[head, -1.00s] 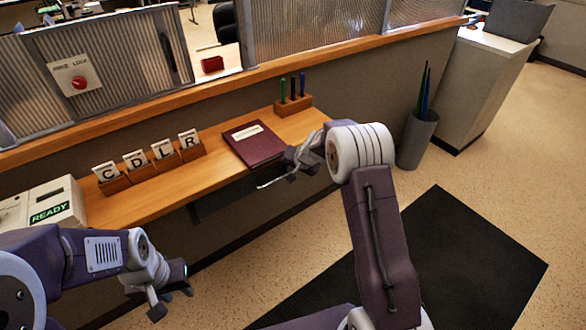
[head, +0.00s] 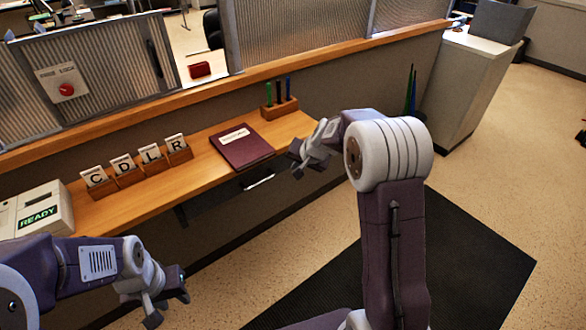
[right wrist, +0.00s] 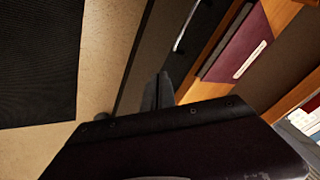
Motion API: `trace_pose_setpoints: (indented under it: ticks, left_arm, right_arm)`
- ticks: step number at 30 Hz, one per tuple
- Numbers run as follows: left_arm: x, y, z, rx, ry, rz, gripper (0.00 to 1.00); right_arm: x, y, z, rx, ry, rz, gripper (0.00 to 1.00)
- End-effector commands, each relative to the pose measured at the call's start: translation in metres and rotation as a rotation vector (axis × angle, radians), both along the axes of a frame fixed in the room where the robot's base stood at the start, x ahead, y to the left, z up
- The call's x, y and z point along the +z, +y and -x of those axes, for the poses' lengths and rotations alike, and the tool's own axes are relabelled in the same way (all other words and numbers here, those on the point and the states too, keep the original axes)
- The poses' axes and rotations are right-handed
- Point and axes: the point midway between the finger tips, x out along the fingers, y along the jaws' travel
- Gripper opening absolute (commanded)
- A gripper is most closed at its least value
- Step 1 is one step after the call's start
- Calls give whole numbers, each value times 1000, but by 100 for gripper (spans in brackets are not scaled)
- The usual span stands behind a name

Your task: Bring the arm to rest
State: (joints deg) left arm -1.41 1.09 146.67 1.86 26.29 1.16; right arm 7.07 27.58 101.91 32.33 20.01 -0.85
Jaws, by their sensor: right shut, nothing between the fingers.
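My right gripper (head: 299,160) is shut and empty. It hangs in the air in front of the counter's right part, to the right of the maroon book and apart from it. In the right wrist view its fingers (right wrist: 158,92) show together, pointing at the counter front, with nothing between them. My right arm is bent, its upper part rising in front of the dark floor mat. My left gripper (head: 168,297) is low at the left, in front of the counter and off it. Its fingers look apart, with nothing seen between them.
The wooden counter (head: 200,170) holds a machine marked READY (head: 40,212), card holders lettered C, D, L, R (head: 134,172), the maroon book (head: 241,147) and a pen block (head: 279,109). A handle (head: 259,181) shows under the counter. A dark mat (head: 470,262) lies on open floor at right.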

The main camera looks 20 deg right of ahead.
Motion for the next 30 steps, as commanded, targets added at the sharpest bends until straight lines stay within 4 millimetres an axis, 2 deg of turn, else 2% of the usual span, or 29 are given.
trace_pose_setpoints:
  ticks: [10,12,14,15,16,18,20,21,24,27,30]
  left_arm:
    - [2,0,0,0,0,0,36]
    - [8,0,0,0,0,0,36]
    - [16,0,0,0,0,0,36]
    - [26,0,0,0,1,0,36]
    - [33,0,0,0,0,0,36]
    - [43,0,0,0,0,0,36]
    - [49,0,0,0,0,0,36]
    - [52,0,0,0,0,0,36]
    - [56,0,0,0,0,0,36]
    - [54,0,0,0,0,0,36]
    - [53,0,0,0,0,0,36]
  right_arm:
    - [5,1,3,2,0,-1,0]
    - [18,6,1,12,-14,1,0]
    - [42,14,1,28,-43,4,0]
    - [61,24,12,53,-47,12,0]
    - [69,31,28,85,-34,29,0]
    - [69,43,76,174,30,82,0]
    - [60,48,118,250,98,131,0]
    - [53,49,146,300,145,161,0]
    - [31,44,212,410,266,228,0]
    - [9,35,258,483,364,271,0]
    - [-1,30,280,523,424,291,0]
